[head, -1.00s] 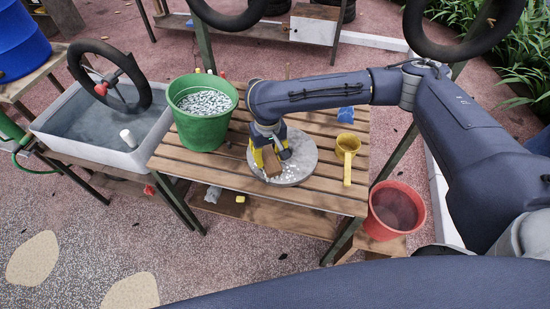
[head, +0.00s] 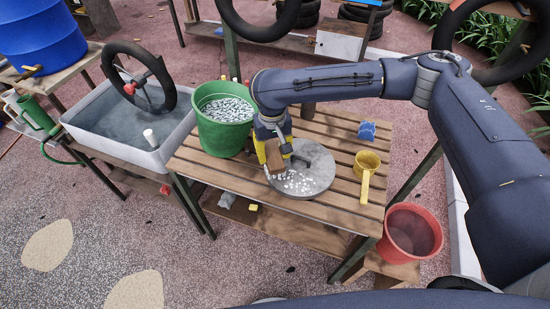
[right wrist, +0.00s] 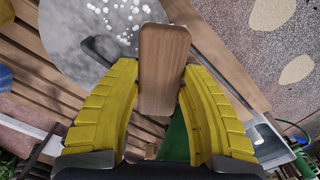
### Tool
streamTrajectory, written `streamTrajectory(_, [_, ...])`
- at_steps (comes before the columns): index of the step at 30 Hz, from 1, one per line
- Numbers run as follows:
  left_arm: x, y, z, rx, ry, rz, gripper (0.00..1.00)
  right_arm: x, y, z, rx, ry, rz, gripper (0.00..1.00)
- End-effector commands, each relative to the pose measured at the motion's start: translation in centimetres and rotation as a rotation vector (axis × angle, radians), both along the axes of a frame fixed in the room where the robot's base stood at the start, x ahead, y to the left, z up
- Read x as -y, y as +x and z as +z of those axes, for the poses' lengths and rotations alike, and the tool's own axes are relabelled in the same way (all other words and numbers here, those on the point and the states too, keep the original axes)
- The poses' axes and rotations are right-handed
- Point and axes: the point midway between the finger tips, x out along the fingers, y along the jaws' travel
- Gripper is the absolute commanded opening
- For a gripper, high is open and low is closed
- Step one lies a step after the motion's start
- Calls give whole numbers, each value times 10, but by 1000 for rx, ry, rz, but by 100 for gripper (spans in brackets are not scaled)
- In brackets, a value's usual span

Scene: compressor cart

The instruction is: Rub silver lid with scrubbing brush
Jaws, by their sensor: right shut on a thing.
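The silver lid (head: 318,172) is a round grey disc lying flat on the slatted wooden table, with a dark handle on top. White suds lie on its front part. It also shows in the right wrist view (right wrist: 72,25). My right gripper (head: 270,153), with yellow fingers, is at the lid's left edge. It is shut on the scrubbing brush (head: 275,160), whose brown wooden back shows between the fingers in the right wrist view (right wrist: 163,70). The bristles are hidden, so I cannot tell whether they touch the lid. My left gripper is out of view.
A green bucket (head: 222,132) of white suds stands close left of my right gripper. A yellow dipper (head: 366,164) and a blue object (head: 367,131) lie to the right. A red bucket (head: 410,232) stands below the table's right end. A water basin (head: 158,158) is at left.

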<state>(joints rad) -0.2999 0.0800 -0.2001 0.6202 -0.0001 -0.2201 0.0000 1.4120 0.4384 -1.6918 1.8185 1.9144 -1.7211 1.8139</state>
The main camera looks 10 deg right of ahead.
Motion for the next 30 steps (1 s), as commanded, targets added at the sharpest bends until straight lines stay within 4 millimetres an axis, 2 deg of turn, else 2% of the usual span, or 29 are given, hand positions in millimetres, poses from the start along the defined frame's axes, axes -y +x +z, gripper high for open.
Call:
streamTrajectory(6, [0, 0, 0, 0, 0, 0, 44, -5, 1, 21, 3, 0, 8, 10])
streamTrajectory(11, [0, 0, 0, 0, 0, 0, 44, -7, 1, 30, 2, 0, 12, 10])
streamTrajectory(30, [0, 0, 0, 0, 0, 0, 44, -6, -2, 26, -1, 1, 10, 10])
